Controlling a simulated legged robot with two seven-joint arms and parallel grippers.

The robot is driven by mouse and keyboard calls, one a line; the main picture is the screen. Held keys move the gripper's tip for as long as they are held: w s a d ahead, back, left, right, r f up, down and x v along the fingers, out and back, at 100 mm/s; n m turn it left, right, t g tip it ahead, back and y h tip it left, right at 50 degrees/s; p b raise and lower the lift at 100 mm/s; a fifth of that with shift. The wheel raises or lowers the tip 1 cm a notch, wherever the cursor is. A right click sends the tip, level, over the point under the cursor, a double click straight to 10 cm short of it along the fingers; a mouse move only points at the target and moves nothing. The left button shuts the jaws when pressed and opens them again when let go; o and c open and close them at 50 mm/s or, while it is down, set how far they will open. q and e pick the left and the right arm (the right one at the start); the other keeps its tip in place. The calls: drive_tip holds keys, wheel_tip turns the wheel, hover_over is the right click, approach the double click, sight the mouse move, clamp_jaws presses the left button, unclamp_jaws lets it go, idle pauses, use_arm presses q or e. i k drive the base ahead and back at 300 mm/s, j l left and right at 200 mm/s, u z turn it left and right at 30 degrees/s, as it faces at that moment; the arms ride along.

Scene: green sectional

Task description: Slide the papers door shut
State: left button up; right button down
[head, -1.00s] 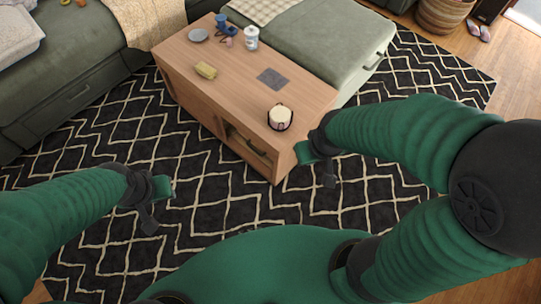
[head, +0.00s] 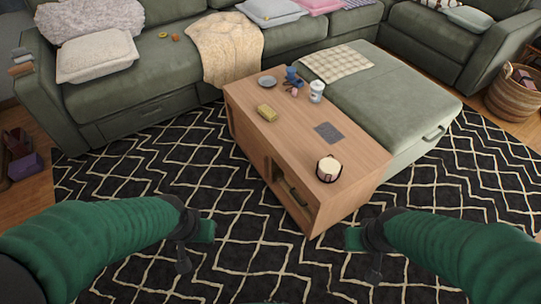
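A low wooden coffee table (head: 262,91) stands in the middle of the head view. Its long front side has a wooden sliding door panel (head: 250,146) toward the left. The right part of that side is an open compartment (head: 291,192) with something lying inside, too dark to make out. My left gripper (head: 203,232) is in front of the table, over the rug, apart from the door. My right gripper (head: 354,239) is just right of the table's near corner, apart from it. I see nothing held in either gripper, but their finger gaps do not show clearly.
On the tabletop are a candle jar (head: 328,169), a grey slab (head: 328,132), a yellow block (head: 267,112), a plate (head: 267,81) and cups. A green ottoman (head: 400,95) adjoins the table's right side. A green sofa (head: 165,75) stands behind.

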sight(259, 156)
drive_tip(key=i+j, duration=0.45)
drive_tip(key=i, duration=0.15)
drive_tip(key=i+j, duration=0.45)
drive_tip(key=i, duration=0.15)
drive_tip(key=i+j, duration=0.5)
drive_tip(key=i, duration=0.15)
drive_tip(key=l+z, duration=0.05)
